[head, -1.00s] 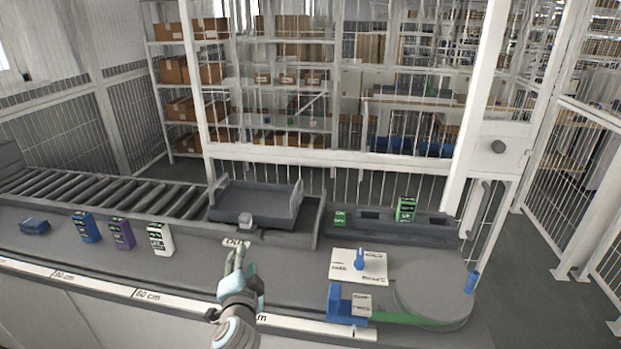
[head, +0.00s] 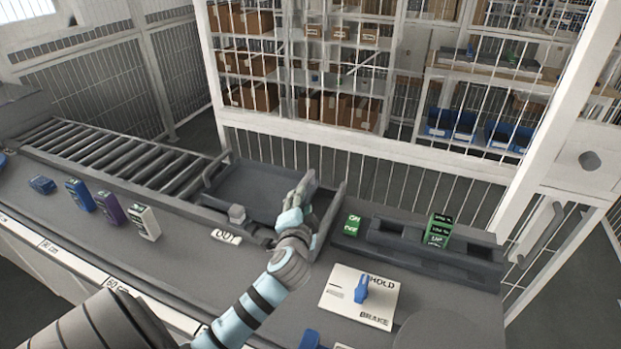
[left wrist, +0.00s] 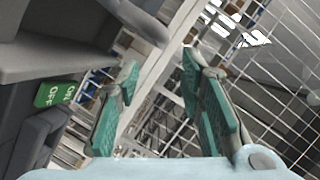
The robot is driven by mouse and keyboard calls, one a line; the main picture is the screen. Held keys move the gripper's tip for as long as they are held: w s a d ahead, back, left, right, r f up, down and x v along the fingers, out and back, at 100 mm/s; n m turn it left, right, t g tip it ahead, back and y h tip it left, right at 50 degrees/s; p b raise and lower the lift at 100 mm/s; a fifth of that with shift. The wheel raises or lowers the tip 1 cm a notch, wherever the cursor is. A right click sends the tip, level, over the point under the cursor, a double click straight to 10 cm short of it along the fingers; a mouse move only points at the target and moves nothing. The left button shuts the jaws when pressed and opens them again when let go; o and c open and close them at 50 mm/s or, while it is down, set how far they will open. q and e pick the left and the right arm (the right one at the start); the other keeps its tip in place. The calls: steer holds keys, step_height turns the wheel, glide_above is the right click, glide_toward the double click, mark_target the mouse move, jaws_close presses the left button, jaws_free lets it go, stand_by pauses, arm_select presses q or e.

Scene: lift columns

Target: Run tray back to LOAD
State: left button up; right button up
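The dark grey tray (head: 255,188) lies at the right end of the roller conveyor, beside the OUT label (head: 226,237). A small grey block (head: 237,213) is at its front edge. My left gripper (head: 304,188) is over the tray's right end and hides part of it. In the left wrist view, the left gripper's green-padded fingers (left wrist: 160,100) are apart with nothing between them. I cannot tell whether the gripper touches the tray. No LOAD label is readable. My right gripper is out of view.
The roller conveyor (head: 110,155) runs left from the tray. Several small coloured boxes stand in front of it. A green ON/OFF block (head: 352,225), a green UP block (head: 438,229) and a white plate (head: 350,306) with a blue lever (head: 361,289) are right. A mesh fence stands behind.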

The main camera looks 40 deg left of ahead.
mark_target(304, 179)
arm_select(q)
steer(key=b+x, duration=0.1)
steer(key=x, duration=1.1)
steer(key=shift+s+f+b, duration=0.1)
steer(key=shift+f+b, duration=0.05)
steer(key=shift+b, duration=0.25)
steer(key=shift+s+a, duration=0.1)
steer(key=shift+a, duration=0.05)
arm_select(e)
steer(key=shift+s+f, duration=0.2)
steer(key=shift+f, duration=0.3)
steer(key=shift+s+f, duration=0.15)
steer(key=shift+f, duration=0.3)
arm_select(q)
jaws_close()
